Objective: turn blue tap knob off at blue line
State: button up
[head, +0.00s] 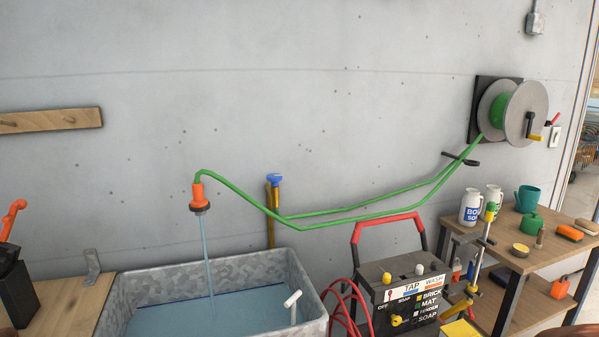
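The blue tap knob (275,178) sits on top of an upright brass pipe (270,221) against the wall, behind the metal trough. At this size I cannot make out a blue line beside the knob or the knob's exact angle. A green hose (330,217) ends in an orange nozzle (198,196), and a stream of water (206,254) falls from it into the galvanized trough (222,271). I cannot see my gripper in the head view.
A control box (397,276) with "TAP" and "WASH" labels and a red handle stands right of the trough. A hose reel (513,111) hangs on the wall. Bottles, a teal mug and brushes crowd the right table (511,254). A black-and-orange object (17,281) is at far left.

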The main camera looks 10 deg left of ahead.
aim_at(275, 178)
jog(key=u, duration=0.15)
jog(key=i, duration=0.7)
jog(key=u, duration=1)
jog(key=i, duration=0.45)
jog(key=u, duration=0.45)
